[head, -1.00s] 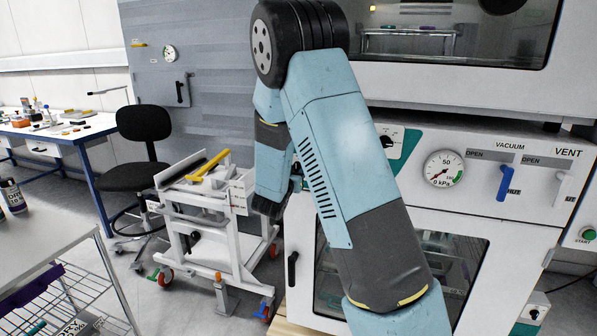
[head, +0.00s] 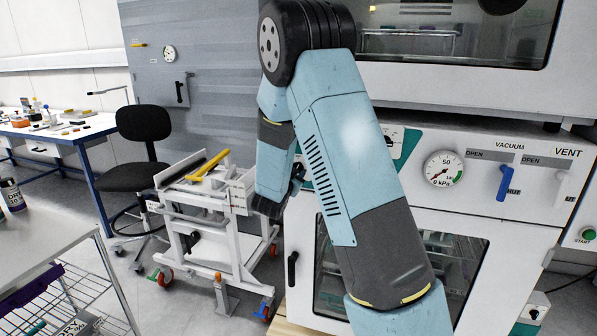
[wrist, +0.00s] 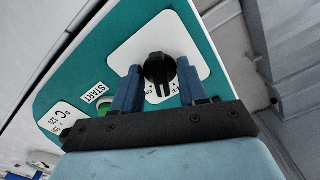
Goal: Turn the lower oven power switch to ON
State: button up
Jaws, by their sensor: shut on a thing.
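The power switch is a black rotary knob (wrist: 159,67) on a white plate (wrist: 118,53) set in a teal panel (wrist: 75,74), seen in the wrist view. My gripper (wrist: 158,84) has its two blue fingers on either side of the knob and is shut on it. The knob's grip bar points toward the bottom of the picture between the fingers. Small lettering beside it is partly covered by the fingers and too small to read surely. In the head view my arm hides the knob and most of my gripper in front of the lower oven (head: 500,245).
A START button and a °C display plate (wrist: 62,122) lie left of the knob in the wrist view. In the head view, the lower oven carries a gauge (head: 444,169) and a blue VACUUM handle (head: 506,183). A white cart (head: 205,215) stands close left of the oven.

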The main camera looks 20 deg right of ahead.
jog(key=shift+m, duration=0.4)
jog(key=m, duration=0.5)
jog(key=o, duration=1.3)
jog(key=v, duration=0.6)
jog(key=shift+w, duration=0.1)
